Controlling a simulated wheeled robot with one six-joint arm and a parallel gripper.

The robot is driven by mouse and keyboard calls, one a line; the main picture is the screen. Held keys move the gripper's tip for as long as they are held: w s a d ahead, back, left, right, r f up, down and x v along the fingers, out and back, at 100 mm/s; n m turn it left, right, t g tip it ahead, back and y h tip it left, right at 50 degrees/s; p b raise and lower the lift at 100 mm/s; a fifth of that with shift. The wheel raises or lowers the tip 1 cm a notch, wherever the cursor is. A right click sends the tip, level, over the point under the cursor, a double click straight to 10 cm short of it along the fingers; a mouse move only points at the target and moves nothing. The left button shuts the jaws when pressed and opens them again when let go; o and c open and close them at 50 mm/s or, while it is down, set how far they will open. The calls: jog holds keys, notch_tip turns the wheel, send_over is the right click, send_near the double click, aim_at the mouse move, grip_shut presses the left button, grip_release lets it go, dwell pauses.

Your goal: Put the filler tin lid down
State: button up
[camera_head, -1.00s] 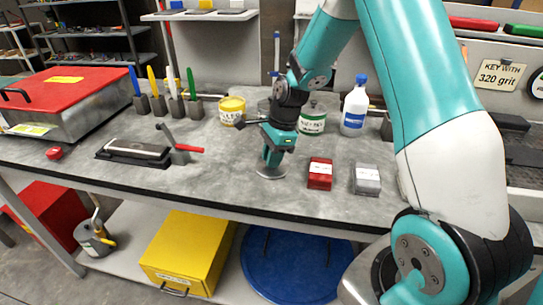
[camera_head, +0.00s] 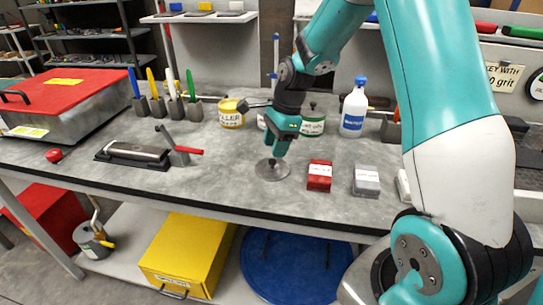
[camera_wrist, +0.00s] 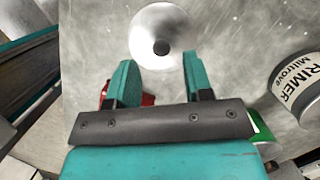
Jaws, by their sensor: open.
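The filler tin lid (camera_head: 272,171) is a round silvery disc with a small dark knob. It lies flat on the grey bench top, and it also shows in the wrist view (camera_wrist: 148,38), just beyond my fingertips. My gripper (camera_head: 279,150) is above the lid, apart from it. In the wrist view my gripper (camera_wrist: 158,72) is open, with nothing between the teal fingers. The yellow filler tin (camera_head: 232,113) stands behind and to the left, its label partly readable.
A green-labelled tin (camera_head: 313,122) and a white bottle (camera_head: 354,108) stand behind my gripper. A red block (camera_head: 319,175) and a grey block (camera_head: 366,181) sit right of the lid.

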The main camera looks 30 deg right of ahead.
aim_at(282, 165)
jog(key=v, duration=0.7)
jog(key=s+a+r+n, duration=0.5)
jog(key=s+a+n, duration=0.3)
jog(key=a+n, duration=0.35)
jog(key=s+a+r+n, duration=0.1)
jog(key=s+a+n, duration=0.3)
jog(key=s+n, duration=0.4)
jog(key=s+a+n+y, duration=0.1)
jog(key=s+a+n, duration=0.4)
jog(key=s+n, duration=0.3)
jog(key=shift+a+r+g, duration=0.25)
jog(key=shift+r+g, duration=0.05)
jog(key=shift+r, duration=0.1)
